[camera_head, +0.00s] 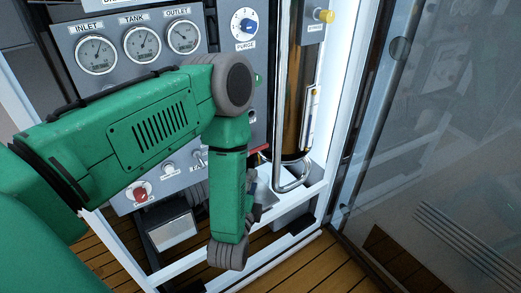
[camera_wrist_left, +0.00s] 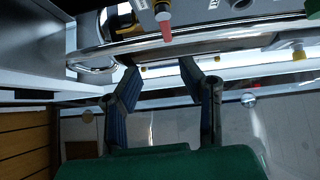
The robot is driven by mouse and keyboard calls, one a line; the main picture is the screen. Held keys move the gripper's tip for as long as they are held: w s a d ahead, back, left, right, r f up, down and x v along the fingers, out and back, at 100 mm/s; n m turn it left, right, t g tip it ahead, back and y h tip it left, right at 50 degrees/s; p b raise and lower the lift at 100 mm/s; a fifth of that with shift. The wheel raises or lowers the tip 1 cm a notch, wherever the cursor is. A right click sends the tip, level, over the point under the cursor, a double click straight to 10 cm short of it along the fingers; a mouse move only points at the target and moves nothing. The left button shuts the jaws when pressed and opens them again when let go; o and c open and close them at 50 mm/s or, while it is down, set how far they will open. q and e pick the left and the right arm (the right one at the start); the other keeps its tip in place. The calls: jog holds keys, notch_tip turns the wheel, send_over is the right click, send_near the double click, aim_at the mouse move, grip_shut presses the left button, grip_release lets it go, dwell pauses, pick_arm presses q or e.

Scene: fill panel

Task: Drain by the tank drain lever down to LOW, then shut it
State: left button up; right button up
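A red-tipped handle (camera_wrist_left: 165,27), which looks like the drain lever, shows in the left wrist view just beyond my left gripper (camera_wrist_left: 160,73). The gripper's two dark fingers are spread with nothing between them, and the handle is apart from them. In the head view my green left arm hides most of this gripper and the panel behind it. A bit of red (camera_head: 260,149) shows right of the arm. The tall tank sight tube (camera_head: 288,85) holds brownish-amber content. I cannot read a LOW mark on it. My right gripper is out of view.
A bent steel pipe (camera_head: 290,186) runs around the tube's foot. A glass door (camera_head: 430,130) stands at the right.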

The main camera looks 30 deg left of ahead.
aim_at(261, 150)
pick_arm(q)
jog(key=b+x, duration=0.1)
jog(key=x, duration=0.3)
jog(key=b+x, duration=0.1)
jog(key=x, duration=0.3)
jog(key=b+x, duration=0.1)
jog(key=x, duration=0.4)
jog(key=shift+a+r, duration=0.1)
jog(key=shift+r, duration=0.3)
jog(key=shift+w+a+r, duration=0.1)
jog(key=shift+w, duration=0.3)
grip_shut()
